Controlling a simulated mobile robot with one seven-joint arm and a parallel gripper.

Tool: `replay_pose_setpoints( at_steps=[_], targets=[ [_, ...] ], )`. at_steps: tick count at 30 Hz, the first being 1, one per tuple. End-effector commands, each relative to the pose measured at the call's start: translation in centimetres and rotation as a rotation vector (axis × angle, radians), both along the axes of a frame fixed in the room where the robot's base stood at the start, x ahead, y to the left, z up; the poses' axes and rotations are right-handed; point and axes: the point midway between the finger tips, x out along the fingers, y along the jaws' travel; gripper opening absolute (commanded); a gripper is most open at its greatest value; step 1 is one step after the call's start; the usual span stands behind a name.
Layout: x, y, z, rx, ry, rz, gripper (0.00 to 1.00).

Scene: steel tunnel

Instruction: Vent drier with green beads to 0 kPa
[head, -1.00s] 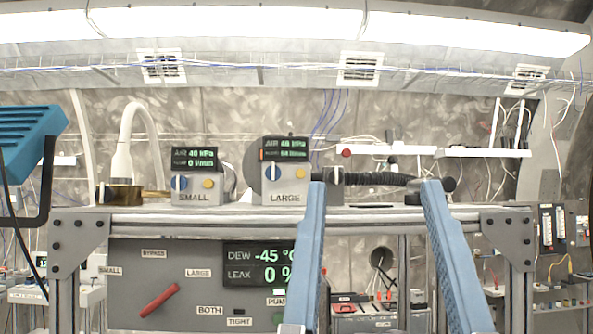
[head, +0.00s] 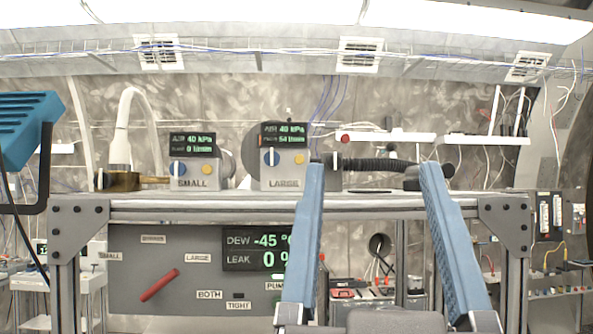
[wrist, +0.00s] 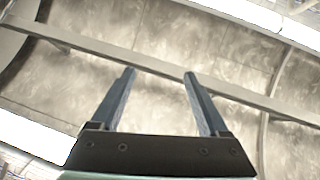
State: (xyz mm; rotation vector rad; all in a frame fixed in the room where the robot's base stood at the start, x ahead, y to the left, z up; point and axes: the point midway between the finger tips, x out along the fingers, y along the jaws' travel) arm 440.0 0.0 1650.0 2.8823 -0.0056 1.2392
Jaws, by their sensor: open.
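Two grey units stand on the rail in the head view, labelled SMALL (head: 193,175) and LARGE (head: 285,170). Each has a blue knob, a yellow button and a display. Both displays seem to read AIR 40 kPa, in small print. An amber-brown vessel (head: 122,181) sits left of SMALL. I cannot make out green beads anywhere. On the panel below (head: 190,250), a red lever (head: 160,285) lies tilted among labels; the readout shows DEW -45 and LEAK 0. My gripper (head: 373,168) is open and empty, right of LARGE; its fingers also show in the wrist view (wrist: 160,74).
A black ribbed hose (head: 375,164) runs right from LARGE, behind my fingers. The metal frame rail (head: 400,207) spans the view. A blue device on a black bracket (head: 30,130) stands at the far left.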

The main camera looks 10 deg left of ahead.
Motion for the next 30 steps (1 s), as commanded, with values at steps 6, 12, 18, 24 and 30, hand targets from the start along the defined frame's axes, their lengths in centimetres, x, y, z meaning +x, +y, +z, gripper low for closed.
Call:
replay_pose_setpoints(
  at_steps=[6, 12, 18, 24, 30],
  targets=[
    [0.00, 0.00, 0.00, 0.000, 0.000, 0.000, 0.64],
    [0.00, 0.00, 0.00, 0.000, 0.000, 0.000, 0.28],
    [0.00, 0.00, 0.00, 0.000, 0.000, 0.000, 0.00],
    [0.00, 0.00, 0.00, 0.000, 0.000, 0.000, 0.00],
    [0.00, 0.00, 0.00, 0.000, 0.000, 0.000, 0.00]
  ],
)
